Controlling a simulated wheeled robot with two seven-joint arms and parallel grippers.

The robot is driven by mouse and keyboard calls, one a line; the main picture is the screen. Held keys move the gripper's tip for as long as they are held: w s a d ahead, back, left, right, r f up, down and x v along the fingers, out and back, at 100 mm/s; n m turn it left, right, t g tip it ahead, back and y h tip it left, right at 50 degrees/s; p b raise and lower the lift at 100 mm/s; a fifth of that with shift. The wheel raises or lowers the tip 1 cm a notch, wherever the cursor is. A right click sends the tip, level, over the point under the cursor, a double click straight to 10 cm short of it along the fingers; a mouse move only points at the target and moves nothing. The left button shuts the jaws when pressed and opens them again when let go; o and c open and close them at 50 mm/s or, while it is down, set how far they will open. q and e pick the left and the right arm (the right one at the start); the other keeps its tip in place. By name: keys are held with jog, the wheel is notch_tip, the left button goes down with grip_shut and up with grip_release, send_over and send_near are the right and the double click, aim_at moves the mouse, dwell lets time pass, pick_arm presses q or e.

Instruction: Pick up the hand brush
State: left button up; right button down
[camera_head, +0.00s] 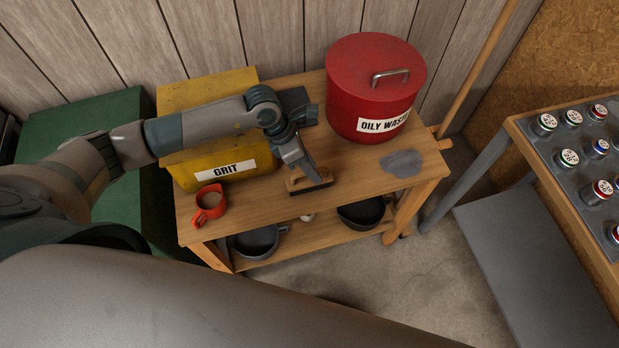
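The hand brush (317,185), with a brown wooden back and dark bristles, is on the wooden bench top near its front edge. My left arm reaches in from the left over the yellow grit bin. My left gripper (301,169) points down at the brush, with its fingers at the wooden back and covering part of it. I cannot tell whether the fingers are closed on it. The brush appears to rest on the bench. My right gripper is not in view.
The red oily waste can (365,85) stands behind and right of the brush. A grey rag (403,163) lies to the right. Dark pans (255,243) sit on the lower shelf.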

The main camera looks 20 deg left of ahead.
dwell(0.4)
pick_arm(q)
grip_shut()
jog(key=shift+r+b, duration=0.35)
jog(key=shift+r, duration=0.05)
notch_tip(320, 180, up, 3)
jog(key=shift+r+b, duration=0.1)
jog(key=shift+b, duration=0.9)
jog(key=s+d+r+b, duration=0.3)
jog(key=s+d+r, duration=0.2)
jog(key=d, duration=0.5)
jog(key=shift+d+r+b, duration=0.25)
jog(key=shift+r+b, duration=0.05)
jog(key=shift+r, duration=0.7)
